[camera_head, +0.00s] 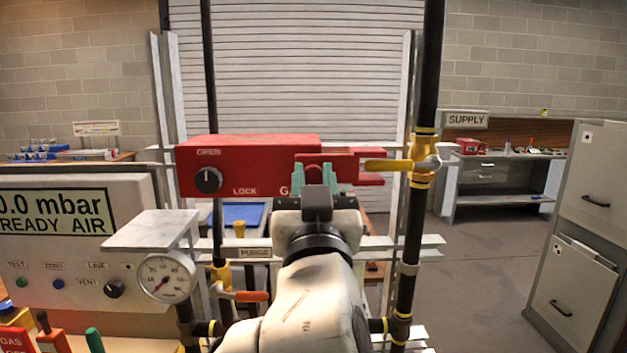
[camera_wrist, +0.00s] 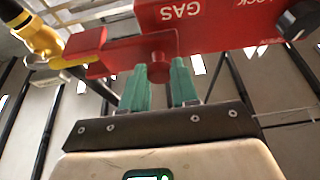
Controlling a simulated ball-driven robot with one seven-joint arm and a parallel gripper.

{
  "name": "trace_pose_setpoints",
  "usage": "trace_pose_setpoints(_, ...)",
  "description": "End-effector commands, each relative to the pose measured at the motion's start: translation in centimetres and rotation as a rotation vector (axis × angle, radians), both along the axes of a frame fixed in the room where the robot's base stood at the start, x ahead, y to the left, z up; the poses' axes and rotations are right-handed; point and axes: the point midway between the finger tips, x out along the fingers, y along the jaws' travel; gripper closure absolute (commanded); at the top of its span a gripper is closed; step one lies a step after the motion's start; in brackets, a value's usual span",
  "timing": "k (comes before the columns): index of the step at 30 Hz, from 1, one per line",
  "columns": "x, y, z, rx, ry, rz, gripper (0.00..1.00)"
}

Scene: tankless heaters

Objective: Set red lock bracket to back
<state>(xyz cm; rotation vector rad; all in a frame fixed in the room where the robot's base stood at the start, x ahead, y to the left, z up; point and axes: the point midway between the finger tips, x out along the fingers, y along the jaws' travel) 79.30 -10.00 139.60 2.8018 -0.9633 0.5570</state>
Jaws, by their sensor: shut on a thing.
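The red lock bracket (camera_head: 352,160) sticks out from the right end of the red gas box (camera_head: 245,160) in the head view. Its forked end lies close to the yellow valve handle (camera_head: 388,165). My gripper (camera_head: 315,174) has green fingers and is at the bracket's near side. In the wrist view the fingers of my gripper (camera_wrist: 163,84) stand on both sides of a round red knob on the bracket (camera_wrist: 125,58), shut on it. The bracket's fork end reaches beside the yellow handle (camera_wrist: 72,62) there. The fingers partly hide the knob.
Black pipes flank the box, and the right one carries the yellow valve (camera_head: 422,165). A pressure gauge (camera_head: 167,278) and a display panel (camera_head: 60,225) are at left. An orange-handled valve (camera_head: 250,296) sits below. Open floor lies to the right, before a grey cabinet (camera_head: 585,215).

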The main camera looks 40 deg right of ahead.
Motion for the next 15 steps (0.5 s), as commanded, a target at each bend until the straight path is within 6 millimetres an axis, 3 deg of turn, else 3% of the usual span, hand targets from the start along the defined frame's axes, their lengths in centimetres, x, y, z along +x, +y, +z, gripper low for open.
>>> trace_pose_setpoints(10, 0.1, 0.1, -0.1, 0.0, 0.0, 0.001, 1.0)
trace_pose_setpoints(15, 1.5, 1.8, -0.4, -0.001, -0.002, 0.004, 1.0)
